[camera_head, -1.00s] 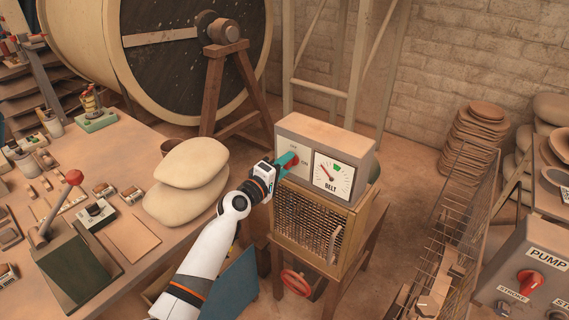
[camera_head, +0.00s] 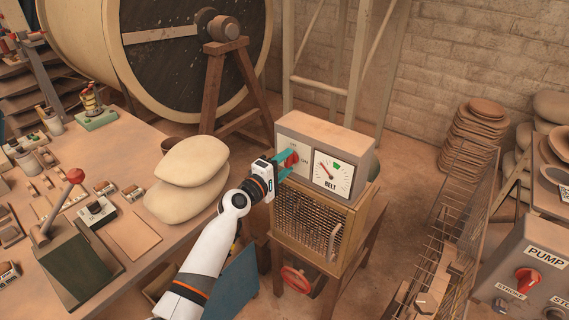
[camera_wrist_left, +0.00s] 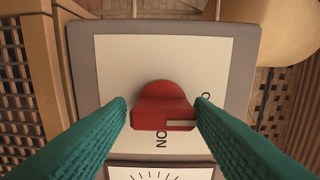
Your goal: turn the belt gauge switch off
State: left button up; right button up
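The belt gauge box (camera_head: 322,143) stands on a mesh-sided wooden stand, with a dial marked BELT (camera_head: 332,174) on its face. Left of the dial is a pale switch plate with a red knob (camera_head: 291,158). My right gripper is not in view.
A workbench (camera_head: 133,238) with a lever box and two stacked pale sacks (camera_head: 190,178) lies left of my arm. A red handwheel (camera_head: 296,280) is low under the stand. A wire rack and a PUMP panel (camera_head: 545,258) stand at the right.

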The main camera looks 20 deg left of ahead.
pick_arm(q)
jog(key=shift+o, duration=1)
jog(key=v, duration=1.2)
jog(key=shift+b, duration=0.35)
jog(key=s+f+m+g+y, duration=0.1)
jog(key=s+f+m+g, duration=0.2)
jog(key=f, duration=0.9)
jog(key=s+f+m+g+y, duration=0.15)
jog(key=s+f, duration=0.45)
jog(key=f, duration=0.7)
jog(key=s+f+m+g+y, duration=0.2)
jog(key=s+f+g, duration=0.2)
jog(key=f, duration=0.8)
jog(key=s+f+m+g, duration=0.2)
jog(key=s+f, duration=0.4)
jog(key=s, duration=0.6)
jog(key=s+f+m+g+y, duration=0.1)
jog(key=s+f+m+g, duration=0.2)
jog(key=s, duration=0.9)
jog(key=s+f+m+g, duration=0.2)
jog(key=s+f+m, duration=0.3)
jog(key=s+f, duration=0.5)
jog(key=s, duration=0.2)
jog(key=shift+s+d+f+y, duration=0.25)
jog(key=shift+s+y, duration=0.1)
